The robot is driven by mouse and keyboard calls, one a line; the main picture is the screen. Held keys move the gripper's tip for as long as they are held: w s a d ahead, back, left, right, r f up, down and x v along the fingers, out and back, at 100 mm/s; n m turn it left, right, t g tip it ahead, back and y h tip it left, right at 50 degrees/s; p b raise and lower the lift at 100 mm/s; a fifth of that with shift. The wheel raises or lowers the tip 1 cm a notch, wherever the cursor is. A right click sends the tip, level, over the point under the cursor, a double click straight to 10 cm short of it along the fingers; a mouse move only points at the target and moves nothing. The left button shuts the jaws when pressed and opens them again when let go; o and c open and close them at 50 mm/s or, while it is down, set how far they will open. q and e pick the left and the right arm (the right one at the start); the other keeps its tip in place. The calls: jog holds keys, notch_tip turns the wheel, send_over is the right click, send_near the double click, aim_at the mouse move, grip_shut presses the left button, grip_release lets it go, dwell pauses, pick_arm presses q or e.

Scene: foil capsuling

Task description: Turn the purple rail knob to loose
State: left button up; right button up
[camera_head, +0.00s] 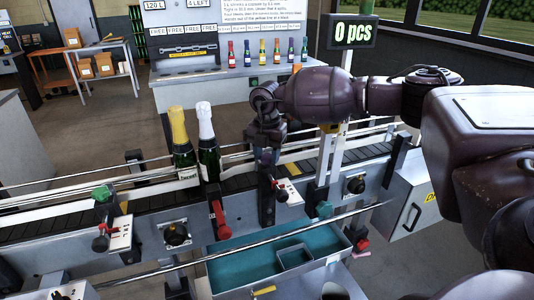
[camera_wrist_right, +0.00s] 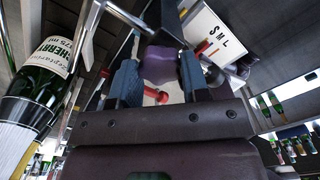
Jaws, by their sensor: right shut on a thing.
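The purple rail knob (camera_wrist_right: 160,66) sits between the two blue fingertips of my right gripper (camera_wrist_right: 158,78) in the right wrist view. The gripper is shut on it. A white scale plate marked S, M, L (camera_wrist_right: 216,38) is beside the knob in that view; where the knob points on it I cannot tell. In the head view my right gripper (camera_head: 267,152) reaches down over the conveyor rail, to the right of two bottles, and hides the knob. A plate with a red-tipped pointer (camera_head: 289,192) shows just below it. My left gripper is not in view.
A gold-topped bottle (camera_head: 181,145) and a white-topped bottle (camera_head: 207,142) stand on the conveyor (camera_head: 55,231), left of my right gripper. A green knob (camera_head: 102,193) and a red lever (camera_head: 221,220) are on the front side. A teal-lined tray (camera_head: 240,267) lies in front.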

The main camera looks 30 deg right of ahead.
jog(key=n, duration=0.3)
jog(key=shift+n, duration=0.3)
jog(key=n, duration=0.3)
jog(key=shift+n, duration=0.3)
jog(key=n+b, duration=0.1)
jog(key=n, duration=0.3)
jog(key=shift+n, duration=0.3)
jog(key=n, duration=0.3)
jog(key=shift+n+b, duration=0.3)
jog(key=shift+b, duration=0.05)
jog(key=n+b, duration=0.1)
jog(key=n, duration=0.5)
jog(key=shift+w+b, duration=0.1)
jog(key=shift+b, duration=0.2)
jog(key=n+b, duration=0.1)
jog(key=n, duration=0.3)
jog(key=shift+n, duration=0.3)
jog(key=n+b, duration=0.1)
jog(key=n, duration=0.1)
jog(key=shift+r+n, duration=0.1)
jog(key=shift+n, duration=0.6)
jog(key=shift+r, duration=0.1)
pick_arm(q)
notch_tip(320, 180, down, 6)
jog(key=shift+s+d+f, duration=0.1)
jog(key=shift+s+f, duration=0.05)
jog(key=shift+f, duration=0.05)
